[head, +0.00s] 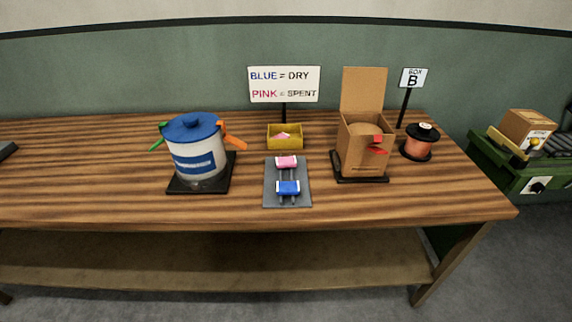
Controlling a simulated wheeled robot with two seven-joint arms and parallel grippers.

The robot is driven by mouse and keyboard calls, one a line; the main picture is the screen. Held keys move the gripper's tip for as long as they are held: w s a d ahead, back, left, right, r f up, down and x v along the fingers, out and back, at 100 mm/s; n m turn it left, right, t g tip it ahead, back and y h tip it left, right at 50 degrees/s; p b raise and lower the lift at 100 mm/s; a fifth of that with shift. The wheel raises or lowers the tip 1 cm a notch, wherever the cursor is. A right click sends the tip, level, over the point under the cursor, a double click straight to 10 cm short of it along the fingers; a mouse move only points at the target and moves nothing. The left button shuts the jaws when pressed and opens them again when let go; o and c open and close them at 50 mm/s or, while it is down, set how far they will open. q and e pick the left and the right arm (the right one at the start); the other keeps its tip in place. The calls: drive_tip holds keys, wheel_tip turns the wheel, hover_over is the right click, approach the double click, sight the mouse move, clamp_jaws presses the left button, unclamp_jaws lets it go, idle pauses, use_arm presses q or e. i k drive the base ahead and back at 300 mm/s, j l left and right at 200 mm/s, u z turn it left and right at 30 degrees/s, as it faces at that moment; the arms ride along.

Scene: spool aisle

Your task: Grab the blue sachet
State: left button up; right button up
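A blue sachet (288,188) with pale ends lies on the front part of a dark grey mat (272,191) in the middle of the wooden table. A pink sachet (286,162) lies behind it on the same mat. Dark rail-like pieces show between and in front of the sachets. Neither of my grippers is in the head view.
A white pot with a blue lid (194,125) stands left of the mat; an open cardboard box (357,147) stands right. Behind are a yellow bin (285,143) and a sign (284,84). A spool (419,145) sits far right. The table front is clear.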

sight(284, 188)
drive_tip(key=i+l+u, duration=0.15)
drive_tip(key=l, duration=0.25)
drive_tip(key=i+l+u, duration=0.1)
drive_tip(key=l, duration=0.3)
drive_tip(key=i+l+u, duration=0.15)
drive_tip(key=l, duration=0.3)
drive_tip(key=l+u, duration=0.15)
drive_tip(key=l, duration=0.3)
